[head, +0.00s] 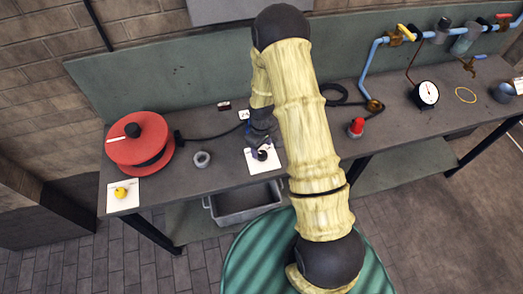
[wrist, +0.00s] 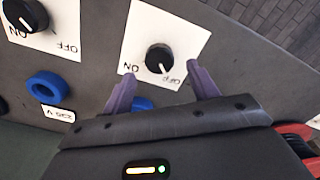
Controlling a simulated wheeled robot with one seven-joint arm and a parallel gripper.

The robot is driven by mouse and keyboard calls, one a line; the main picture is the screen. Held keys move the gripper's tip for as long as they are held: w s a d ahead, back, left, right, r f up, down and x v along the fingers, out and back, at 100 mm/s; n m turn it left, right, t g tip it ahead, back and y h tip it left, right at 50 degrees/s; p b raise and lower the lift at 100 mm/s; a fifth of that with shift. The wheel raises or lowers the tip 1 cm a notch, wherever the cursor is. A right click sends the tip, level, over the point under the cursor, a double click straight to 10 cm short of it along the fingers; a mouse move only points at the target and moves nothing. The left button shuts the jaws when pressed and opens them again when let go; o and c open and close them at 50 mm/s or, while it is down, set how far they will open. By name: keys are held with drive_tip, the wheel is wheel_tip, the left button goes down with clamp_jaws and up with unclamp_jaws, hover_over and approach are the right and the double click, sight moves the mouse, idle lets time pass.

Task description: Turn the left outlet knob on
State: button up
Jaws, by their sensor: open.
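The left outlet knob (wrist: 159,57) is black and round with a white mark. It sits on a white plate (wrist: 190,35) lettered ON and OFF, which appears inverted in the wrist view. Its mark points down toward the OFF lettering. My gripper (wrist: 161,71) is open, with its two purple fingertips on either side of the knob's near side. A second black knob (wrist: 25,14) is on another plate at the upper left. In the head view my arm partly covers the white plate (head: 252,168).
Blue round sockets (wrist: 47,87) lie near the knobs, one partly hidden by my gripper. A red cable reel (head: 127,150) stands at the bench's left. A grey tape roll (head: 202,159) lies between. A grey bin (head: 225,217) sits below. A red knob (head: 356,126) is right.

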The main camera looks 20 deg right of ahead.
sight(262, 154)
drive_tip(key=shift+f+p, duration=0.45)
drive_tip(key=shift+f, duration=1.55)
drive_tip(key=c, duration=1)
